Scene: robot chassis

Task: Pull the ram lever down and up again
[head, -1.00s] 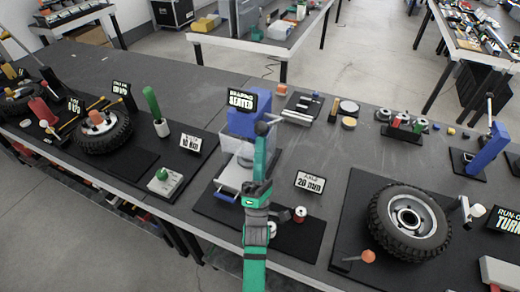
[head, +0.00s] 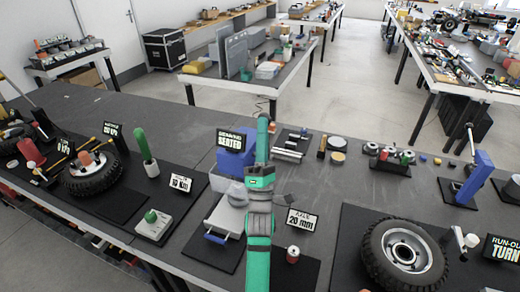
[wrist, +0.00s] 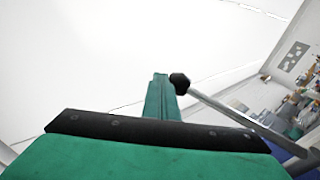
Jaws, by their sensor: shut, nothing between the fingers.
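The ram lever shows in the wrist view as a grey rod (wrist: 232,112) with a black knob (wrist: 180,83). It runs from the lower right up to the knob, just right of my fingertips. I cannot tell whether they touch. My gripper (wrist: 158,82) is shut and empty. In the head view my green gripper (head: 262,120) points upward in front of the blue press (head: 232,158) and hides most of the lever. The press carries a "SEATED" sign (head: 231,140). Its grey drawer-like base (head: 226,218) is left of my arm.
An "AXLE 20 mm" sign (head: 301,220) and a red-and-white can (head: 293,254) stand right of my arm. A wheel (head: 404,252) lies further right. A green-handled tool (head: 145,150) stands to the left. The room above the press is free.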

